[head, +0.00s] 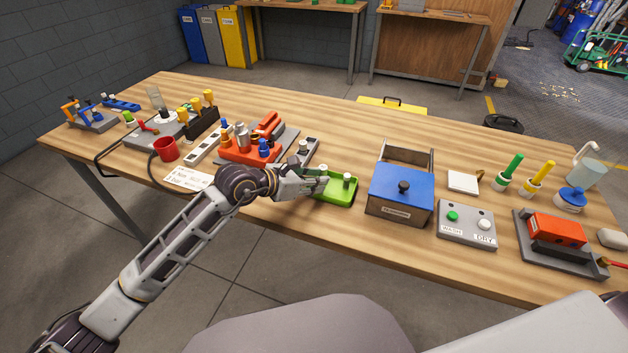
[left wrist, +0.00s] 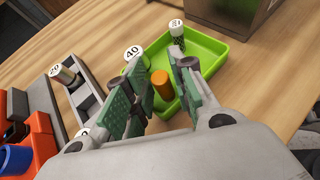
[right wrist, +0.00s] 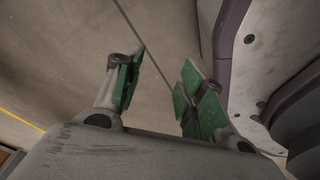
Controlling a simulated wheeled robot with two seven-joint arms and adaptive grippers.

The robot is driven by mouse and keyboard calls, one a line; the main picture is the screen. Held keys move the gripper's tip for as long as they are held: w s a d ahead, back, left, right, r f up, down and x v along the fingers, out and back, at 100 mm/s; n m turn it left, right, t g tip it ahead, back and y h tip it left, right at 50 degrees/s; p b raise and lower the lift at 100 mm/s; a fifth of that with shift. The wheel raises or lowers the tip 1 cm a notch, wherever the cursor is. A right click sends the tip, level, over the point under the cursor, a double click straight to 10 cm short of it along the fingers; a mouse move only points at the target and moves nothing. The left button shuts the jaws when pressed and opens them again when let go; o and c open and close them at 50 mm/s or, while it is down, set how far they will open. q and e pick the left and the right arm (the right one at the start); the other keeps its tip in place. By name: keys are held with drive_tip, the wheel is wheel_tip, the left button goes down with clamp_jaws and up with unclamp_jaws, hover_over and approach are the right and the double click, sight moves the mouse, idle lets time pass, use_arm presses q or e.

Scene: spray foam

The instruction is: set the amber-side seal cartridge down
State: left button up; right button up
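My left gripper (left wrist: 160,72) is low over a green tray (left wrist: 208,47), its fingers apart; it also shows in the head view (head: 318,180). An orange cylinder (left wrist: 162,86) is between the fingers in the left wrist view, with small gaps beside it. A white-capped cartridge marked 40 (left wrist: 133,53) is just beyond the left finger, its body partly hidden. Another white-capped cartridge (left wrist: 177,32) stands in the tray's far corner. I cannot tell for sure which one is the amber-side seal cartridge. My right gripper (right wrist: 158,70) is open and empty above the floor.
A grey holder (head: 305,150) with a white-capped piece is left of the tray, beside a red rack (head: 248,155). A blue-lidded box (head: 400,190) stands close on the tray's right. Bare wood lies behind the tray.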

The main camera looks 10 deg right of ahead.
use_arm(q)
drive_tip(key=shift+r, duration=0.15)
drive_tip(key=shift+a+r, duration=0.1)
drive_tip(key=shift+a, duration=0.15)
drive_tip(key=shift+s+a+r, duration=0.15)
drive_tip(key=shift+a, duration=0.1)
drive_tip(key=v, duration=1.1)
use_arm(e)
drive_tip(key=shift+s+d+f, duration=0.1)
drive_tip(key=shift+s+d, duration=0.1)
drive_tip(key=shift+s, duration=0.05)
